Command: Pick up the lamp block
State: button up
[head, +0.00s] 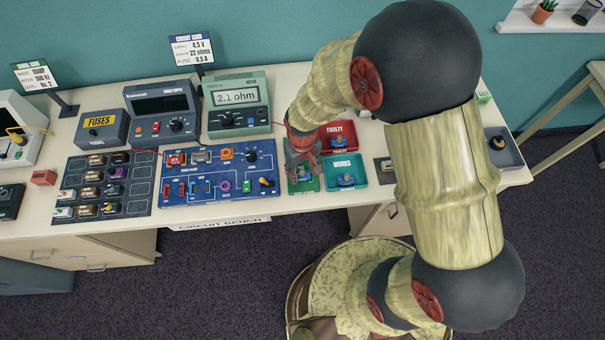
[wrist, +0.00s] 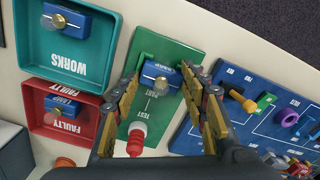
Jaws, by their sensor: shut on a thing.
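A blue lamp block (wrist: 172,78) with a clear round bulb sits between the two fingers of my gripper (wrist: 160,72) in the wrist view. My gripper is shut on it from both sides, over the green TEST board (wrist: 182,45). I cannot tell whether the block still touches the board. In the head view my gripper (head: 302,163) is over the green board (head: 313,185), and the fingers mostly hide the block. Two similar blue lamp blocks lie in trays: one in the WORKS tray (wrist: 60,71), one in the FAULTY tray (wrist: 77,138).
The blue circuit board (head: 216,192) lies close to the left of the green board. A red-and-white post (wrist: 136,140) stands on the green board. The meter (head: 237,103) stands behind. The trays are close on the right. My arm hides part of the table's right side.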

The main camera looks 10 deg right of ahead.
jog(key=shift+w+r, duration=0.1)
jog(key=shift+r, duration=0.65)
jog(key=s+d+r+p, duration=0.2)
jog(key=s+d+r, duration=0.2)
jog(key=s+r, duration=0.2)
jog(key=s+d+r+p, duration=0.3)
jog(key=s+r, duration=0.2)
jog(key=r, duration=0.3)
jog(key=shift+s+d+r, duration=0.25)
jog(key=shift+s+d, duration=0.15)
